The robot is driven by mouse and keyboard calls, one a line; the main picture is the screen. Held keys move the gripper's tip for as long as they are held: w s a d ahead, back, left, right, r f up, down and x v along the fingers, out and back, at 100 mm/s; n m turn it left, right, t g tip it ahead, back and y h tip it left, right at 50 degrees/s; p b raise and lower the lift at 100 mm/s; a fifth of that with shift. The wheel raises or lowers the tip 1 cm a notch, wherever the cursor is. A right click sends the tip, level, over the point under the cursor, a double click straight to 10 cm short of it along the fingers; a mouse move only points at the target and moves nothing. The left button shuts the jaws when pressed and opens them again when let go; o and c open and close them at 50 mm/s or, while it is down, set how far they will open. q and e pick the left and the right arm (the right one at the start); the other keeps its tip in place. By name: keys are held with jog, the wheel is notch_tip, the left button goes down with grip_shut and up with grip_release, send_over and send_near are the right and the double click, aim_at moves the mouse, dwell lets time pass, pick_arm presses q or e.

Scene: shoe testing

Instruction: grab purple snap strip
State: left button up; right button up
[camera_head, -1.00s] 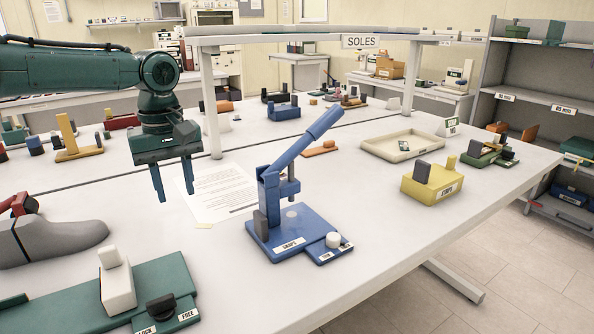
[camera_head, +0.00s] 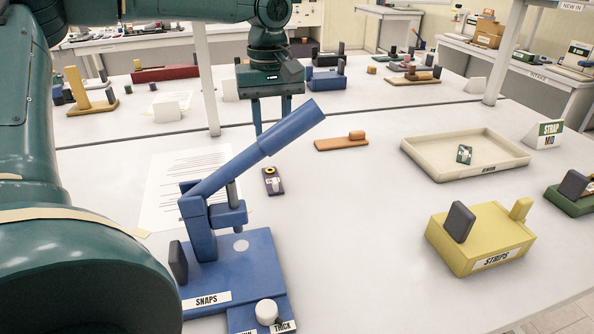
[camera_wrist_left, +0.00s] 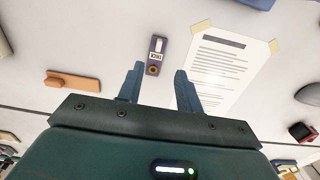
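The purple snap strip (camera_head: 273,181) lies flat on the white table just behind the blue snaps press, with a yellow ring at one end and a white label. In the left wrist view the strip (camera_wrist_left: 156,56) shows ahead of the fingertips, roughly between them, with its ring end nearer. My left gripper (camera_head: 271,124) is above the table behind the strip, fingers pointing down and partly hidden by the press lever. In the left wrist view my left gripper (camera_wrist_left: 158,84) is open and empty. My right gripper is not in view.
The blue press (camera_head: 240,262) with its slanted lever stands in front of the strip. A printed sheet (camera_head: 183,190) lies left of it. An orange block piece (camera_head: 341,143), a cream tray (camera_head: 425,168) and a yellow strips box (camera_head: 478,239) are to the right.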

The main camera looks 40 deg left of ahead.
pick_arm(q)
send_over(275, 181)
jog(key=f, duration=0.4)
jog(key=f+b, duration=0.1)
jog(key=f, duration=0.2)
jog(key=shift+d+f, duration=0.2)
jog(key=shift+f, duration=0.15)
jog(key=shift+a+f, duration=0.2)
jog(key=shift+f, duration=2.5)
grip_shut()
